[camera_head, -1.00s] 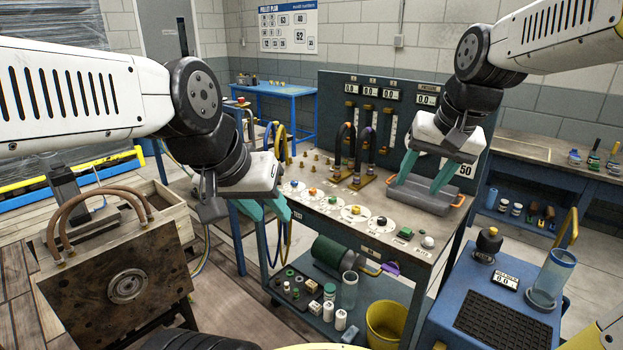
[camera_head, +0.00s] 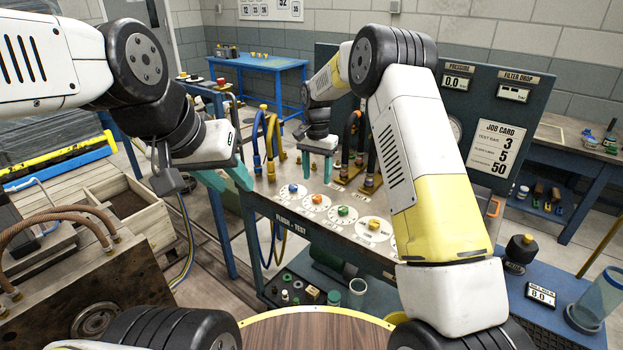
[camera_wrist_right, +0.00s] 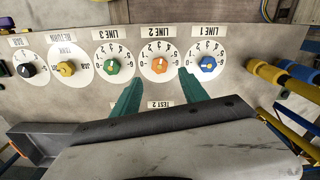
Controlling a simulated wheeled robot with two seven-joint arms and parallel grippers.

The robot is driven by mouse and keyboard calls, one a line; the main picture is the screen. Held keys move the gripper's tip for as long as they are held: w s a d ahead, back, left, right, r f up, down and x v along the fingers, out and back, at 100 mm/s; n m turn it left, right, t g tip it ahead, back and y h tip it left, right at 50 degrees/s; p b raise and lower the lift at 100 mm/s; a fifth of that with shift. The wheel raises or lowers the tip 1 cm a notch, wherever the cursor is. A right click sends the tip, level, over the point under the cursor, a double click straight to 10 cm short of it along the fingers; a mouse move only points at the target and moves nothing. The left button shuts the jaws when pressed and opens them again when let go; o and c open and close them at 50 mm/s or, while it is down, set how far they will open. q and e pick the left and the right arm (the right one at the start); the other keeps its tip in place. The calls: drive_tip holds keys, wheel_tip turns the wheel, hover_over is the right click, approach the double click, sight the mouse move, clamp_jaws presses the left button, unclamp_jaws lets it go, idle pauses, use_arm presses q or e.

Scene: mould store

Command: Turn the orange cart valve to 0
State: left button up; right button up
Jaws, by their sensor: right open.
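The orange valve knob (camera_head: 316,199) sits on a white numbered dial on the bench top, second in a row of dials. In the right wrist view the orange knob (camera_wrist_right: 159,65) is on the dial marked LINE 2, upside down; I cannot tell its pointer's exact reading. My right gripper (camera_head: 317,167) is open and empty above the bench, behind the row of knobs in the head view. In the wrist view its teal fingertips (camera_wrist_right: 161,79) are spread either side of the orange knob's line. My left gripper (camera_head: 227,178) is open and empty beside the bench's left end.
A blue knob (camera_wrist_right: 208,64) marked LINE 1 and a green knob (camera_wrist_right: 112,67) marked LINE 3 flank the orange one. A yellow knob (camera_wrist_right: 66,68) is farther along. Upright hoses (camera_head: 268,140) stand behind the row. My right forearm hides part of the bench and panel.

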sight(317, 197)
wheel_tip(317, 197, down, 8)
drive_tip(key=shift+s+r, duration=0.1)
drive_tip(key=shift+r, duration=0.15)
clamp_jaws()
idle(0.3)
